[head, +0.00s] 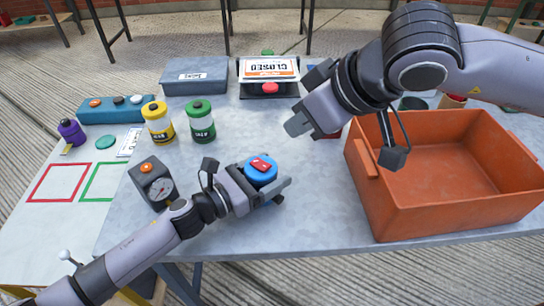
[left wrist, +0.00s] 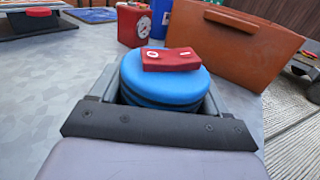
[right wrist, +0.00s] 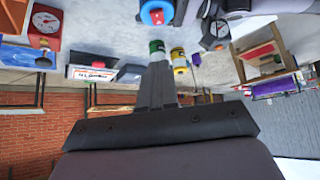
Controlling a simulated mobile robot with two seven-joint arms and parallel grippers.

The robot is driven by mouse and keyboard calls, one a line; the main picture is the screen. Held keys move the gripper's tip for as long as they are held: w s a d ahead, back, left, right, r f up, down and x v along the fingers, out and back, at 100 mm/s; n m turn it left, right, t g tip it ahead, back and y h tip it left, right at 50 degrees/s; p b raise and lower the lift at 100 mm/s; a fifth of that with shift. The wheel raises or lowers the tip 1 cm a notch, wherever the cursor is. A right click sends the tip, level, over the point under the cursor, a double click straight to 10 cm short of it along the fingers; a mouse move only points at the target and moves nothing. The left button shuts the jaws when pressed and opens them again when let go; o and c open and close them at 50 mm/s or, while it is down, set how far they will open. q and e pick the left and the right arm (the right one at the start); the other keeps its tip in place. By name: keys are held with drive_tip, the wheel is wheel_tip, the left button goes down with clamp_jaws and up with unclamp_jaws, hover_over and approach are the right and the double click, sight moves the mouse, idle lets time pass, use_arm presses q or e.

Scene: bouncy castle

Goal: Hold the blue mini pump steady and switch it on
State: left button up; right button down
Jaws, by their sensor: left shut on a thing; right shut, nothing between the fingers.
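The blue mini pump (head: 261,172) is a round blue body with a red rocker switch (head: 262,163) on top. It stands on the grey table, and my left gripper (head: 264,187) is shut around its sides. In the left wrist view the pump (left wrist: 165,85) sits between the fingers, with the red switch (left wrist: 171,59) marked with a circle and a bar. My right gripper (head: 300,124) is shut and empty, above the table to the upper right of the pump. The right wrist view shows its closed fingers (right wrist: 157,75) and the pump (right wrist: 157,12) apart from them.
An orange crate (head: 440,223) stands at the right. A dark gauge box (head: 153,183) is left of the pump. Yellow (head: 158,125) and green (head: 201,122) canisters, a grey box (head: 195,77) and a CLOSED sign (head: 269,68) stand behind. Table around the pump's front is clear.

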hover_over(267, 167)
drive_tip(key=f, duration=0.8)
drive_tip(key=shift+s+d, duration=0.25)
wheel_tip(267, 167, down, 3)
drive_tip(key=shift+s+d+r, duration=0.15)
drive_tip(key=shift+r, duration=0.05)
drive_tip(key=shift+d+f, duration=0.1)
drive_tip(key=shift+f, duration=0.55)
drive_tip(key=shift+f, duration=0.1)
drive_tip(key=shift+s+d+f, duration=0.1)
drive_tip(key=shift+s+f, duration=0.05)
drive_tip(key=shift+f, duration=0.25)
drive_tip(key=shift+r, duration=0.25)
drive_tip(key=shift+r, duration=0.7)
